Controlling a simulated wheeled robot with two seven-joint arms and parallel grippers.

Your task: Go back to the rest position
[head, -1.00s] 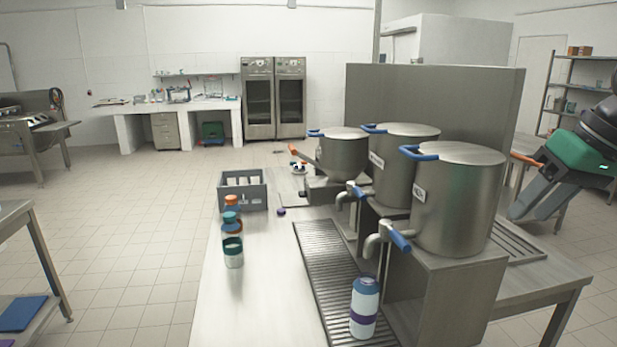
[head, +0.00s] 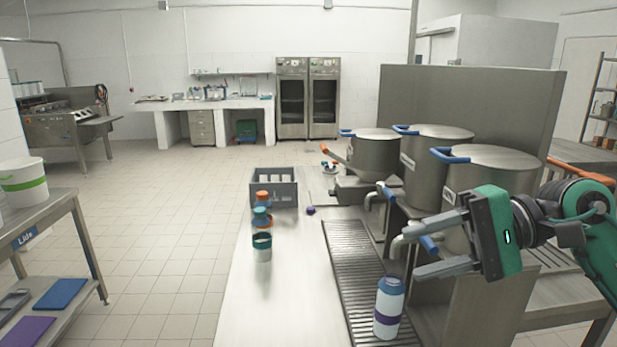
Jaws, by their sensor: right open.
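My right gripper (head: 408,252) comes in from the right in the head view, with a green body and two grey fingers pointing left. It is open, with nothing between its fingers, in front of the nearest steel pot (head: 508,163). A white bottle with a blue lid and purple band (head: 389,312) stands upright on the ribbed drip tray (head: 350,255), below the fingers and apart from them. My left gripper is not in the picture.
Two more pots (head: 428,165) (head: 374,155) stand behind. Several bottles (head: 262,247) stand on the counter (head: 240,320), with a grey crate (head: 274,188) beyond them. A shelf table (head: 55,215) with a white bucket (head: 22,182) is at left. The counter's front left is bare.

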